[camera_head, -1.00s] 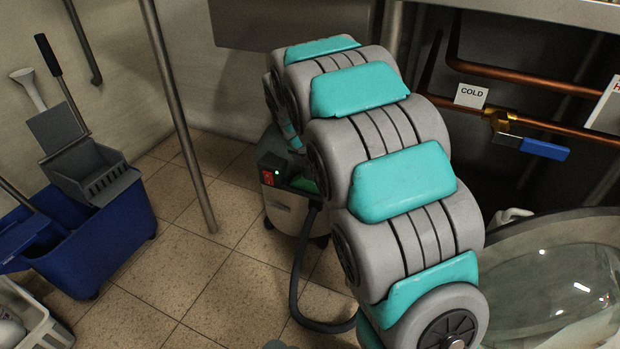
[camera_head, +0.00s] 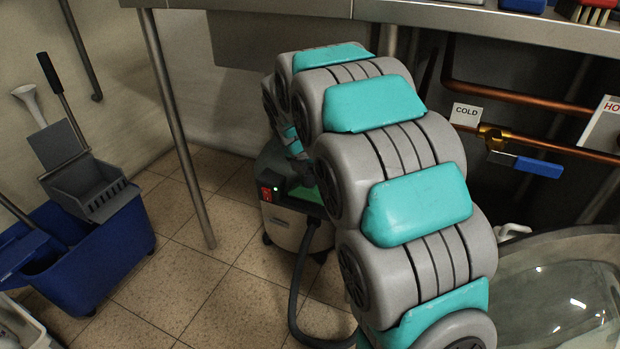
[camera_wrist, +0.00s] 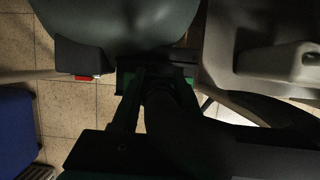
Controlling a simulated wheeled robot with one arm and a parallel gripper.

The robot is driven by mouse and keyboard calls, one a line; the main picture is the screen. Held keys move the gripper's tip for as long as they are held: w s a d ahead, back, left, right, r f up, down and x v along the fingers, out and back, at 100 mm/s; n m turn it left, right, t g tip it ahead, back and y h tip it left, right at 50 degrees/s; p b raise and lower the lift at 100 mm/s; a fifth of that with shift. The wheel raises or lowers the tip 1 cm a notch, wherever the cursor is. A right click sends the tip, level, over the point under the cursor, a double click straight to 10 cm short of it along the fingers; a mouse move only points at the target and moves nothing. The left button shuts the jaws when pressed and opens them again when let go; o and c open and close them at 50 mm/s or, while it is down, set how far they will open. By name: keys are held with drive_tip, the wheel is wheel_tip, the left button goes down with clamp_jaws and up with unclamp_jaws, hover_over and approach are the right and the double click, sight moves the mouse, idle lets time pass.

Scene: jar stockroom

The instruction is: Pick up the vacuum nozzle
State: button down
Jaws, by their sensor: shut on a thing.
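The vacuum cleaner (camera_head: 283,229), grey with a dark top, a red switch and a green part, stands on the tiled floor behind my arm in the head view. Its black hose (camera_head: 296,290) loops down to the floor. In the wrist view, my gripper (camera_wrist: 150,88) is dark and shut on a dark, tube-like piece, which I take to be the vacuum nozzle (camera_wrist: 183,130). Deep shadow hides its outline and the exact contact.
A blue mop bucket (camera_head: 105,245) with a grey wringer stands at left. A metal table leg (camera_head: 185,140) rises beside the vacuum. Copper pipes (camera_head: 520,98) and a clear round vessel (camera_head: 555,300) are at right.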

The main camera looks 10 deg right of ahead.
drive_tip(key=s+a+r+p, duration=0.1)
drive_tip(key=s, duration=1.4)
drive_tip(key=shift+s+r+p, duration=0.15)
drive_tip(key=shift+r+p, duration=0.05)
drive_tip(key=shift+p, duration=0.1)
drive_tip(key=c, duration=1)
unclamp_jaws()
clamp_jaws()
drive_tip(key=shift+a, duration=0.1)
